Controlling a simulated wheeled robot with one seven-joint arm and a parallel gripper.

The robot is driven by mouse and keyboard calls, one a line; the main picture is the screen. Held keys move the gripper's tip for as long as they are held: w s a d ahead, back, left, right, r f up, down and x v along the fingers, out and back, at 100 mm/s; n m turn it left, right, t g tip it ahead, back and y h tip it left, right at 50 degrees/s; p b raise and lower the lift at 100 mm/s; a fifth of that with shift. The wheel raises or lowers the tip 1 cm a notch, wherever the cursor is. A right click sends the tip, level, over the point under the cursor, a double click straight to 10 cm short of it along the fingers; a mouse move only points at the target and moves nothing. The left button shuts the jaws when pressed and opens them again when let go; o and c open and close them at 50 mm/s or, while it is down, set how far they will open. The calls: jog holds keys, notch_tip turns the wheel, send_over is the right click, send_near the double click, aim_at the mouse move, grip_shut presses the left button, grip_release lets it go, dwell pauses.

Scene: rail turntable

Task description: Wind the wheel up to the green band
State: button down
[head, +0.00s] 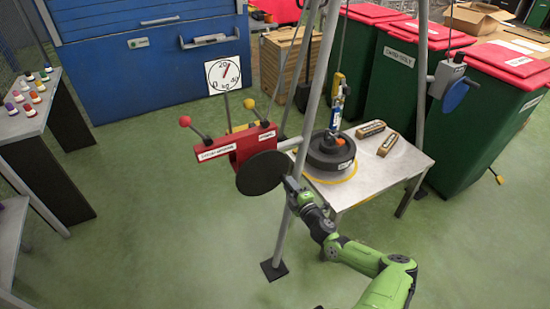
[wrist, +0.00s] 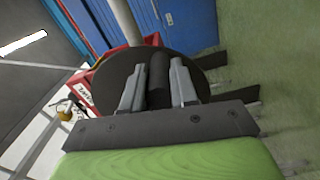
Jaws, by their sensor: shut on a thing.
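The black round wheel (head: 258,174) sits on the front of a red winch box (head: 225,148) under the tripod. It also shows in the wrist view (wrist: 112,78), with a dark upright handle (wrist: 158,78) standing out from its face. My gripper (head: 286,181) is at the wheel's right edge, its jaws (wrist: 159,88) closed around the handle. A white dial (head: 214,83) stands behind the box, with a red pointer tilted up and right. I cannot make out a green band on it. A black round weight (head: 325,158) is below the tripod on a small table (head: 405,162).
A blue wheel (head: 456,96) on a grey box is on the right tripod leg. Two lever knobs, red and yellow, stand on the red box. Tripod legs (head: 300,140) rise close to my arm. Green bins (head: 385,70) stand behind right. Floor at left (head: 150,210) is clear.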

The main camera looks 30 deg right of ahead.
jog(key=shift+a+f+y+b, duration=0.4)
jog(key=shift+a+f, duration=0.55)
jog(key=shift+f, duration=0.1)
jog(key=shift+a, duration=0.1)
jog(key=shift+a+f+b, duration=0.8)
jog(key=shift+a+b, duration=0.1)
jog(key=shift+a, duration=0.25)
jog(key=c, duration=0.7)
grip_release()
jog(key=shift+d+r, duration=0.15)
jog(key=shift+d, duration=0.05)
